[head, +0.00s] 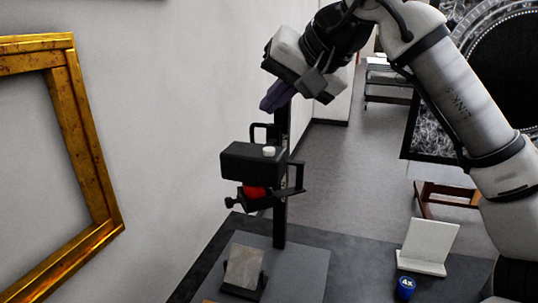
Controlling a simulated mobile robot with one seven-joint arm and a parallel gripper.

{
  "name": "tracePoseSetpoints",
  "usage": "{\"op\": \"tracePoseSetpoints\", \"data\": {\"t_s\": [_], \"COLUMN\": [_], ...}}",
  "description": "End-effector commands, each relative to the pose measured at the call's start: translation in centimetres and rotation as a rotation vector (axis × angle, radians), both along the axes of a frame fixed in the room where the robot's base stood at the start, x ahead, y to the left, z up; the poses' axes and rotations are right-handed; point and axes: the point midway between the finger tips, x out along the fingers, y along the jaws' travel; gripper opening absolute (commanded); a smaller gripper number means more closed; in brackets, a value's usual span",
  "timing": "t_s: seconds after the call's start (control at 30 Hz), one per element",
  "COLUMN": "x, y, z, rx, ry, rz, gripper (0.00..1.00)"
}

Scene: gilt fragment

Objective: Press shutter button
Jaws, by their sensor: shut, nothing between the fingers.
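A black camera (243,163) is mounted on a dark upright post (280,225) above a grey base. A small pale round button (268,151) sits on the camera's top face. A red part (254,192) shows under the camera. My gripper (270,102) is above the camera and the button, apart from both. Its fingers point down and to the left, look closed together, and hold nothing. Part of the post behind the fingers is hidden.
A tilted fragment on a stand (244,268) is below the camera. A white angled stand (427,246) and a blue cap marked 4x (405,288) are at right on the dark tabletop (350,270). A gilt frame (88,150) hangs on the left wall.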

Motion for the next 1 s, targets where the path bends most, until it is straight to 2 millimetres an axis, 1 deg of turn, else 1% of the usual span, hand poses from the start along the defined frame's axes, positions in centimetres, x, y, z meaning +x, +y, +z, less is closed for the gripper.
{"op": "tracePoseSetpoints", "data": {"t_s": [0.03,0.13,0.3,0.5,1.0], "x": [0.0,0.0,0.0,0.0,0.0], "y": [0.0,0.0,0.0,0.0,0.0], "z": [-1.6,-2.8,-4.1,-4.6,-4.6], "rx": [0.000,0.001,0.000,0.000,0.001], "ry": [0.001,0.000,-0.001,-0.001,0.000], "rz": [-0.001,0.001,0.001,0.001,0.001], "gripper": [0.00,0.00,0.00,0.00,0.00]}}
